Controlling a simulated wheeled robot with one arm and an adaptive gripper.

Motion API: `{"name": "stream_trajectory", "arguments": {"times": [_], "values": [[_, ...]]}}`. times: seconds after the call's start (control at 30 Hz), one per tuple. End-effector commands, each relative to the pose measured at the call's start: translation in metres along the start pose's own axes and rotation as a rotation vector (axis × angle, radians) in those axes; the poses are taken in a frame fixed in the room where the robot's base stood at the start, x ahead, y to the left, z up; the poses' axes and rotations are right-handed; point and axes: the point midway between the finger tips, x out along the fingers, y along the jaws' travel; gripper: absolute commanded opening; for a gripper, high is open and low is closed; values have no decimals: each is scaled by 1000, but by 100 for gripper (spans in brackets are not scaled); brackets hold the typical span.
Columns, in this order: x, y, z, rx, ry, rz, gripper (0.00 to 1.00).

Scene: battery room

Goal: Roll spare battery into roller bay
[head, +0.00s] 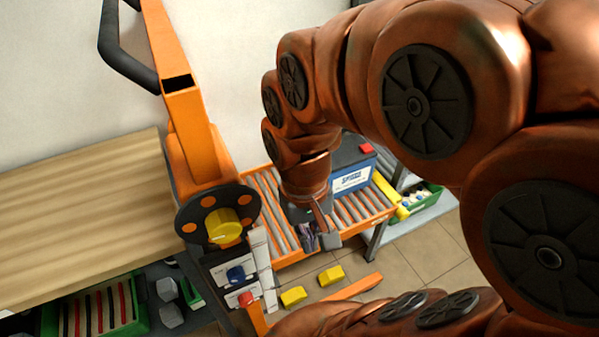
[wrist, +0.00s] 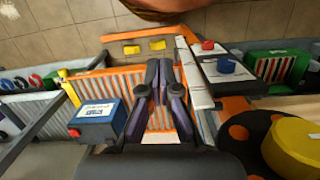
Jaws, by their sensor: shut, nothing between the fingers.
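The spare battery (head: 351,179) is a blue box with a dark top, a white label and a red cap. It sits on the orange-framed roller bed (head: 272,200), toward its right end in the head view. The battery (wrist: 97,120) is left of my gripper (wrist: 160,72) in the wrist view, apart from the fingers. My gripper (head: 321,238) is shut and empty, pointing down over the front part of the roller bed. My arm hides part of the rollers and the battery's left side in the head view. I cannot tell which section is the roller bay.
A yellow bar (head: 389,194) stands at the bed's right end. An orange post with a black disc and yellow knob (head: 223,226) stands left, beside a wooden bench (head: 85,220). Yellow blocks (head: 293,297) show near the floor.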

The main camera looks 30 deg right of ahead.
Motion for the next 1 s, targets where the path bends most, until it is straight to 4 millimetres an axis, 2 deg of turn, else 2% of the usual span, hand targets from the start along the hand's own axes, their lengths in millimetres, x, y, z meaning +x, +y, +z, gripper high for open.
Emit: {"name": "stream_trajectory", "arguments": {"times": [0.1,0.37,0.53,0.77,1.0], "values": [[5,3,-41,144,9,-6,0],[12,17,-128,460,35,-21,0],[23,33,-184,664,51,-33,0],[47,61,-260,934,71,-54,0],[84,97,-332,1210,86,-82,0]]}}
